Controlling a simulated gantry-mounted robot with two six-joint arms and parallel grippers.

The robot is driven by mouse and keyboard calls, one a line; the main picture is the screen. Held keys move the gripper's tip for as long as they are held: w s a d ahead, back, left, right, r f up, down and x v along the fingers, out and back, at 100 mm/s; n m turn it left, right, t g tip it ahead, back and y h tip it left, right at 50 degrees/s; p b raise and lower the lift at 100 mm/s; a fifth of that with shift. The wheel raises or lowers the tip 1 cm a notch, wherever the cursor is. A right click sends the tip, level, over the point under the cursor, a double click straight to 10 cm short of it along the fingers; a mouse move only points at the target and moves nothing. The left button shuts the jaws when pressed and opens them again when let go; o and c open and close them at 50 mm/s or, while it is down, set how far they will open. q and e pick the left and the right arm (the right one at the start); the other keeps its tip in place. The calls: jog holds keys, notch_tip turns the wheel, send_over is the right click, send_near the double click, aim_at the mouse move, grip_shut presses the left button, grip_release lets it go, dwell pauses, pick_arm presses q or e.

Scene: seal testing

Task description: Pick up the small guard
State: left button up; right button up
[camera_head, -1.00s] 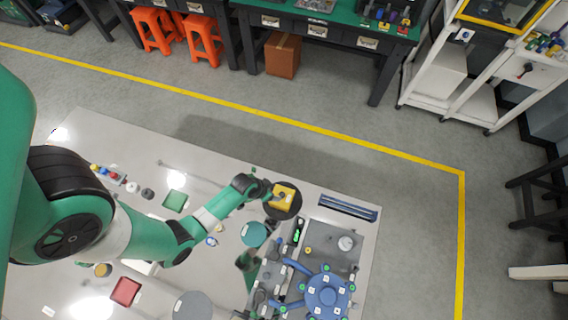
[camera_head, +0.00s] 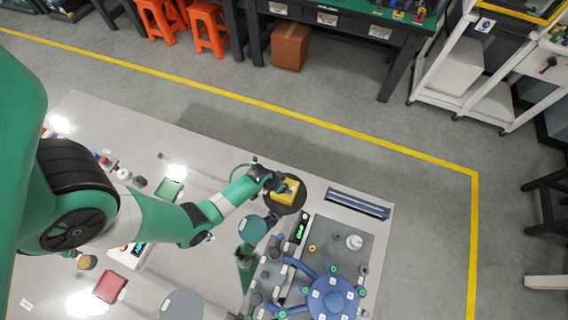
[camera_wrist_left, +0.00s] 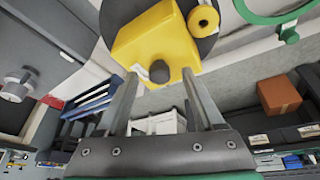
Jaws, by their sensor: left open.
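The task's small guard is probably the yellow block-like part (camera_head: 291,193) on a round dark disc (camera_head: 298,206) near the table's far right edge. In the left wrist view the yellow part (camera_wrist_left: 150,45) has a dark round knob and a small yellow ring beside it. My left gripper (camera_head: 279,185) is at the yellow part's left side in the head view. In the left wrist view its fingers (camera_wrist_left: 159,75) are apart, with the knob between their tips. I cannot tell whether they touch it. My right gripper is not in view.
Right of the disc lies a blue slotted rack (camera_head: 357,203). In front stands a grey plate (camera_head: 335,236) with a blue round fixture (camera_head: 331,299).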

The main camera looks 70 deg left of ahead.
pick_arm(q)
grip_shut()
dwell(0.3)
dwell(1.1)
